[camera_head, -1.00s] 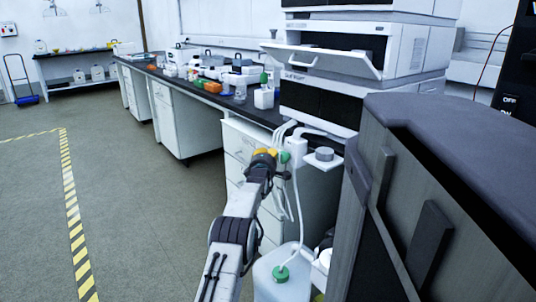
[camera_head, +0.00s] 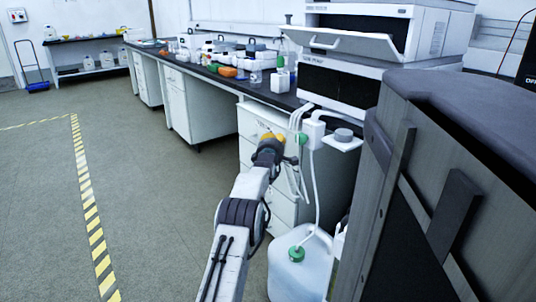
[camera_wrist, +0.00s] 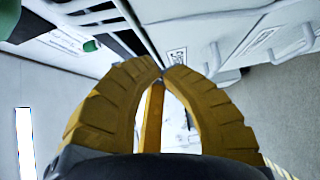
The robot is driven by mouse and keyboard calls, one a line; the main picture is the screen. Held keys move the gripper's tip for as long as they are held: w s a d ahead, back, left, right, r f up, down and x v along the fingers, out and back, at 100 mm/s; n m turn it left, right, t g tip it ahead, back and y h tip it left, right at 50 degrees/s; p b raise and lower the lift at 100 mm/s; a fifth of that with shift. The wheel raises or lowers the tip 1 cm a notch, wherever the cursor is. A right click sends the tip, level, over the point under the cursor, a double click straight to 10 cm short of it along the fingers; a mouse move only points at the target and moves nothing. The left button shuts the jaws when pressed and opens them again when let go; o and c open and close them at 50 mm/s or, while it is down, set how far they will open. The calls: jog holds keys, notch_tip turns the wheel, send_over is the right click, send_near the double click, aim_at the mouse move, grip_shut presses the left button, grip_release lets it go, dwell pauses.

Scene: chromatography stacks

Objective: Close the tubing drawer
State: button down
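My gripper (camera_head: 272,138) has yellow ribbed fingers and is in front of the white drawer cabinet (camera_head: 250,155) under the black bench. In the wrist view the fingertips (camera_wrist: 163,70) come together, with nothing visible gripped between them. White drawer fronts (camera_wrist: 225,45) with handles and small labels lie just beyond the fingertips; the labels are too blurred to read. A dark gap runs beside one front. Whether the fingers touch a front, and which drawer is the tubing drawer, I cannot tell. On the stack above, a white panel with a handle (camera_head: 350,44) is tilted outward.
White tubes run down beside the cabinet to a translucent jug (camera_head: 300,262) on the floor. A small shelf (camera_head: 343,141) juts out to the right. A large dark grey unit (camera_head: 450,150) fills the right side. The floor to the left is open.

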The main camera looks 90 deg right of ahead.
jog(key=a+p, duration=0.2)
jog(key=a, duration=0.7)
jog(key=shift+w+a, duration=0.2)
jog(key=shift+a, duration=0.1)
dwell(0.4)
dwell(0.3)
